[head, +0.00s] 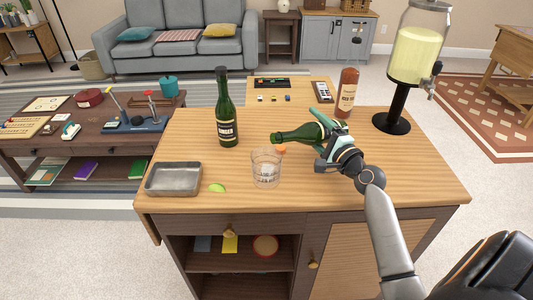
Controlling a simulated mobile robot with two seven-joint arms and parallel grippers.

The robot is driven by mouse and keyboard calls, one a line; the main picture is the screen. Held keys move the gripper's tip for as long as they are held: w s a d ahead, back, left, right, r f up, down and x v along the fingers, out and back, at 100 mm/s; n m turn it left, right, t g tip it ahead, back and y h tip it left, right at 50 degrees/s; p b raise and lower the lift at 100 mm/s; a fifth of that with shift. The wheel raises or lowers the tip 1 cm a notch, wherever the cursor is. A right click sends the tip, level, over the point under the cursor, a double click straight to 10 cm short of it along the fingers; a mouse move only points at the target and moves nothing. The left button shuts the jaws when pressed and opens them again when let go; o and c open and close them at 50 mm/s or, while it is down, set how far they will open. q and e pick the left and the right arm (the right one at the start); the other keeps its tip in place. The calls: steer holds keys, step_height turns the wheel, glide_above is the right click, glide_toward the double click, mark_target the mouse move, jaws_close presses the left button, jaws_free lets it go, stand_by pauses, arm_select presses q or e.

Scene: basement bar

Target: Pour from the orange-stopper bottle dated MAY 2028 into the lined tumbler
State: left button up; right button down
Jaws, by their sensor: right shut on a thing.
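My right gripper (330,152) is shut on a green bottle (299,134) and holds it tipped nearly level, neck to the left. Its open mouth is close above the far side of the clear tumbler (266,171). No stream of liquid shows. The tumbler stands upright on the wooden counter and has dark markings on its side. A small orange stopper (281,149) shows just under the held bottle's neck. The held bottle's label and date are hidden by the gripper. Another green bottle (227,116) stands upright behind and left of the tumbler. My left gripper is not in view.
A metal tray (173,180) and a lime piece (217,188) lie left of the tumbler. The counter's front right (420,190) is clear.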

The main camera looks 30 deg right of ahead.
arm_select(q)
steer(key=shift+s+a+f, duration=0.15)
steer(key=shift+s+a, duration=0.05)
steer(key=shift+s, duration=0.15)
arm_select(e)
steer(key=shift+a+r+n, duration=0.1)
steer(key=shift+r+n, duration=0.2)
steer(key=shift+r, duration=0.25)
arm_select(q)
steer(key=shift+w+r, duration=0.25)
arm_select(e)
steer(key=shift+r+n, duration=0.1)
steer(key=shift+n, duration=0.2)
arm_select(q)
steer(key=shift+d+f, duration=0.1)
arm_select(e)
steer(key=shift+r+n, duration=0.15)
steer(key=shift+n, duration=0.25)
stand_by(1.3)
